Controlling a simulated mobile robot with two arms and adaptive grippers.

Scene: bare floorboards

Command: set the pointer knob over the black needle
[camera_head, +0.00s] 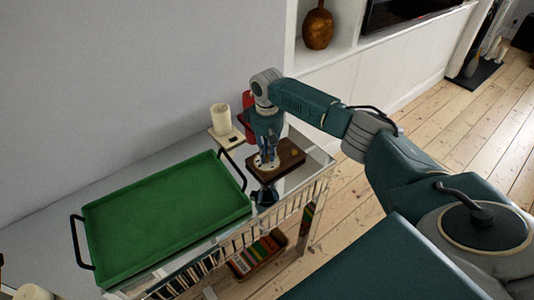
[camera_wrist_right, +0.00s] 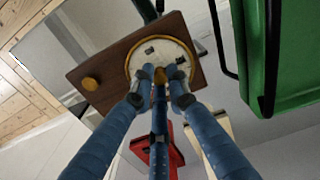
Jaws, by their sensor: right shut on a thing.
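A dark brown wooden block (camera_head: 291,161) lies on the cart top; it also shows in the right wrist view (camera_wrist_right: 112,62). It carries a round pale dial (camera_wrist_right: 168,50) with a tan rim and small black marks. I cannot tell for sure which mark is the black needle. My right gripper (camera_head: 267,157) points down over the dial. In the right wrist view its fingers (camera_wrist_right: 162,80) are shut on the yellow-brown pointer knob (camera_wrist_right: 158,88) at the dial; the fingers partly hide it. A second round knob (camera_wrist_right: 90,83) sits on the block beside the dial. My left gripper is not in view.
A green tray (camera_head: 165,214) with black handles fills the cart's left part, close to the block. A cream cup (camera_head: 221,119) and a red thing (camera_head: 248,108) stand behind. A slatted rail (camera_head: 290,209) runs along the cart's front. Books (camera_head: 258,253) lie below.

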